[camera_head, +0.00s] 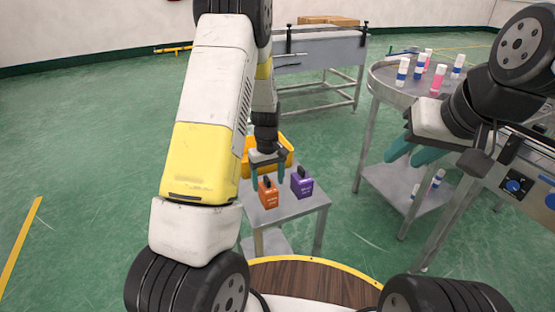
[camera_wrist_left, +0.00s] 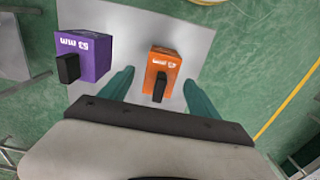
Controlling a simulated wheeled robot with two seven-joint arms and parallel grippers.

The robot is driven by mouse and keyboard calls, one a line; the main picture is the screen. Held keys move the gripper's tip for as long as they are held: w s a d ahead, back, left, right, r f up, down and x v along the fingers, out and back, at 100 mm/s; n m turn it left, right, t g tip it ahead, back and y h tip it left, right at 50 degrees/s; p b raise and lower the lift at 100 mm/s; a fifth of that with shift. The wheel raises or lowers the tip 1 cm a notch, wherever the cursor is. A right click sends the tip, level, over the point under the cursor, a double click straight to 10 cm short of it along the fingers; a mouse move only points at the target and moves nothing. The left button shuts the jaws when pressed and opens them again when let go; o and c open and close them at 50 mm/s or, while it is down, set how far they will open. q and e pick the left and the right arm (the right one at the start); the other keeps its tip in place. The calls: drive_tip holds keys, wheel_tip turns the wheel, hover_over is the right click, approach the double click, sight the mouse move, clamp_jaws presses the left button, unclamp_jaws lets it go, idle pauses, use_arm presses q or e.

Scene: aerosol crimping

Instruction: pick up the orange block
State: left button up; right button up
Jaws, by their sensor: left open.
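The orange block (camera_head: 268,194) has a dark handle on top and stands on a small grey table (camera_head: 305,210). It also shows in the left wrist view (camera_wrist_left: 163,70), with its handle toward the gripper. My left gripper (camera_head: 268,180) is open above the orange block. In the left wrist view its two teal fingers (camera_wrist_left: 158,92) stand on either side of the block, with gaps visible. My right gripper (camera_head: 415,150) is at the right of the head view, with teal fingers, away from the block; how far they are apart is unclear.
A purple block (camera_head: 301,184) with a dark handle stands close to the right of the orange one. A yellow bin (camera_head: 285,145) is behind them. A round table (camera_head: 385,78) with several bottles stands to the right. A conveyor (camera_head: 325,50) is at the back.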

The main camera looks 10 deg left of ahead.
sight(268, 187)
use_arm(q)
drive_tip(key=shift+f, duration=1.75)
drive_tip(key=shift+r, duration=0.15)
clamp_jaws()
